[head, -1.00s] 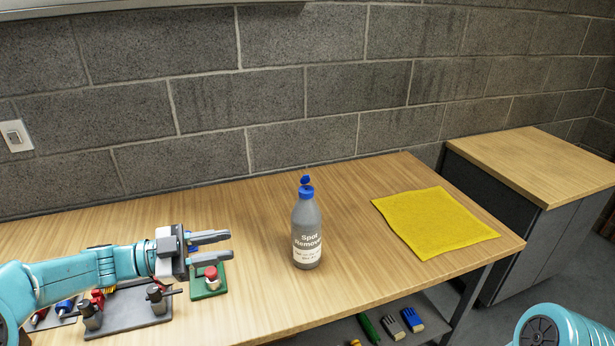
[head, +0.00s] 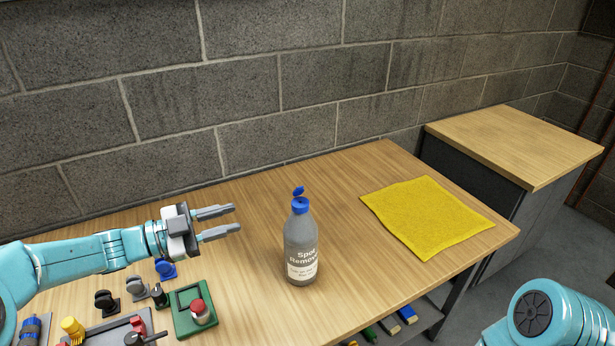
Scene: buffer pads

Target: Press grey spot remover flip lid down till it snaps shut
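The grey spot remover bottle (head: 301,250) stands upright near the middle of the wooden table, its label facing me. Its blue flip lid (head: 298,191) is tilted up, open above the blue collar. My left gripper (head: 238,220) is open and empty, with its fingers pointing right toward the bottle. In the picture it is left of the bottle, at about the height of its upper part, with a gap between them. My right arm shows only as a teal link at the lower right; its gripper is out of view.
A yellow cloth (head: 428,216) lies flat right of the bottle. A green base with a red button (head: 197,312) and several small fixtures sit at the front left. A wooden-topped cabinet (head: 515,145) stands at the right. A block wall is behind; table around the bottle is clear.

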